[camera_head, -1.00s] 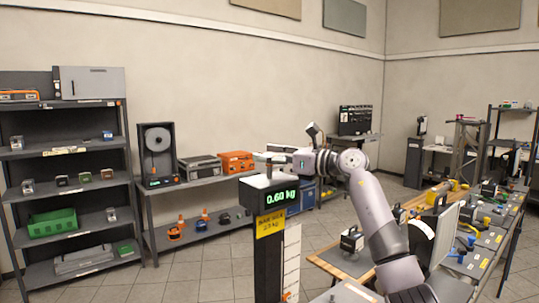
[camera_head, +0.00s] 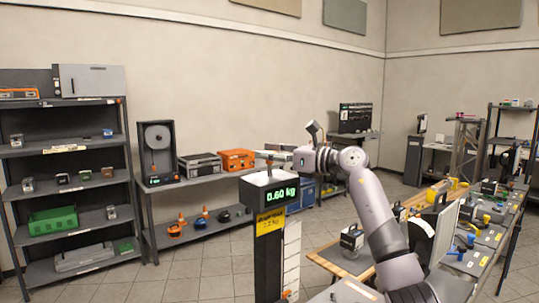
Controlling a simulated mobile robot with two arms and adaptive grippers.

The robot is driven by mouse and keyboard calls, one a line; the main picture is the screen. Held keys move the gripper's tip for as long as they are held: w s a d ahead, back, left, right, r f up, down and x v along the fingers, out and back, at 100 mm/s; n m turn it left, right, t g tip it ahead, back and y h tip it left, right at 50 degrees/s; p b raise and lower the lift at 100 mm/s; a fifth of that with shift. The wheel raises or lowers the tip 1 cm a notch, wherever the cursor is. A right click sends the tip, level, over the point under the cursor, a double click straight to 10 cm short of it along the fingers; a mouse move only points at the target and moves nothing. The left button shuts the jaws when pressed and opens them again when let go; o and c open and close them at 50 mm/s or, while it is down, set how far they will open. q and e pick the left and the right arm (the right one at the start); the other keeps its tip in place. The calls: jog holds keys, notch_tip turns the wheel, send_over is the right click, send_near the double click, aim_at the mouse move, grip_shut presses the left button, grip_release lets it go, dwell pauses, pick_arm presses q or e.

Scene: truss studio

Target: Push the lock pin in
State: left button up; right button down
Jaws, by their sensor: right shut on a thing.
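My right gripper (camera_head: 268,155) is above the top of a dark post-mounted weighing unit (camera_head: 250,190), with its fingers pointing left. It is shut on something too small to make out. The unit has a pale plate (camera_head: 264,179) on top, and its green display (camera_head: 283,193) reads 0.60 kg. A yellow label (camera_head: 270,221) is below the display. I cannot make out a lock pin in this view. My left gripper is not in view.
A crowded workbench (camera_head: 490,245) lies beyond my right arm. A shelf rack (camera_head: 80,145) and a low bench (camera_head: 190,181) line the back wall. The tiled floor at left is clear.

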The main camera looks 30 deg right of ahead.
aim_at(270, 163)
notch_tip(270, 163, down, 4)
jog(key=b, duration=0.2)
jog(key=shift+r+b, duration=0.15)
jog(key=shift+b, duration=0.15)
jog(key=shift+a, duration=0.1)
jog(key=c, duration=1.6)
grip_release()
jog(key=o, duration=0.4)
jog(key=shift+r, duration=0.1)
jog(key=shift+s, duration=0.1)
jog(key=v, duration=1.2)
